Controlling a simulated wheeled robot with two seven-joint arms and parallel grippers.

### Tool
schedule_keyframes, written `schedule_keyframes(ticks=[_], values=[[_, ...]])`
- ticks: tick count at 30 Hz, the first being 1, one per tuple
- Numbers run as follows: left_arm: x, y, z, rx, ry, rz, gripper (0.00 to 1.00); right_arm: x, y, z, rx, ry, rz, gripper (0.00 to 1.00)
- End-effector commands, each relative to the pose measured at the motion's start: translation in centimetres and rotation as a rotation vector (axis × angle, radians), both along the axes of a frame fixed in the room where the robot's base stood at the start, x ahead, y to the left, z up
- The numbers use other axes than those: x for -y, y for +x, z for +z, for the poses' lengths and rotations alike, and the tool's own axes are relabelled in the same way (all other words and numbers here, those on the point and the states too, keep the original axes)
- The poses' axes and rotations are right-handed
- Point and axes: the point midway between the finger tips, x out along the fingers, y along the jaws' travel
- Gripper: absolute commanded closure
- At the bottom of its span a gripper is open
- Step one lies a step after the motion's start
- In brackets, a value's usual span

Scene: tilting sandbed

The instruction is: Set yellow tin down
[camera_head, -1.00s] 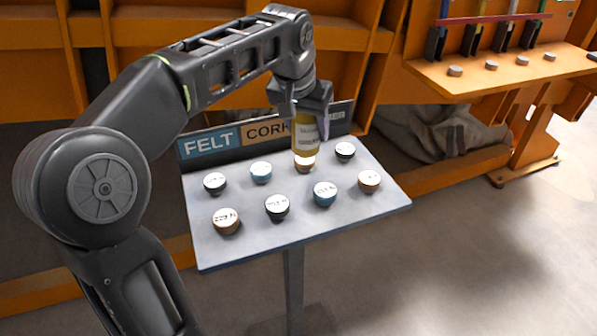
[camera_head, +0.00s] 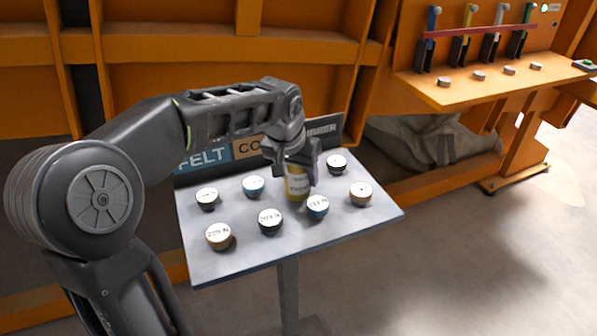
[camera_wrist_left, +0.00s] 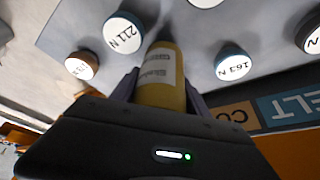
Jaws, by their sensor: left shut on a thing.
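The yellow tin (camera_head: 297,187) with a pale label is upright in my left gripper (camera_head: 300,176), over the middle of the small grey table (camera_head: 200,262). My left gripper is shut around it from above and hides its upper part. The tin's lower end is close to the tabletop; I cannot tell whether it touches. In the left wrist view the tin (camera_wrist_left: 160,88) sits between the two fingers, its label facing the camera. My right gripper is not in view.
Several round weights stand around the tin, including a blue one (camera_head: 317,207), a black one (camera_head: 270,220) and a tan one (camera_head: 361,193). A sign board (camera_head: 205,158) reading FELT lines the back edge. An orange shelf (camera_head: 510,80) with levers is at right.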

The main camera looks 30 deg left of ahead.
Motion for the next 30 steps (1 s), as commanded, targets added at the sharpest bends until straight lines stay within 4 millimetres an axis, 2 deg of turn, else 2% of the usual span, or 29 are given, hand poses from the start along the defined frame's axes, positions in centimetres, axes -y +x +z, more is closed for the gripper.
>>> schedule_keyframes(ticks=[7, 23, 24, 30], values=[[0.0, 0.1, 0.1, 0.004, 0.001, 0.000, 1.00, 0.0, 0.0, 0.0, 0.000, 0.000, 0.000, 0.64], [0.0, 0.1, -1.1, 0.004, 0.001, 0.000, 1.00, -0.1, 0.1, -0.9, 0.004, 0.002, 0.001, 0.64], [0.0, 0.0, -1.2, 0.002, 0.000, 0.000, 0.44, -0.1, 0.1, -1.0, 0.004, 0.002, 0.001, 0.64], [0.0, 0.0, -1.2, 0.002, 0.000, 0.000, 0.28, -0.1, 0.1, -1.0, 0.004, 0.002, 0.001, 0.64]])
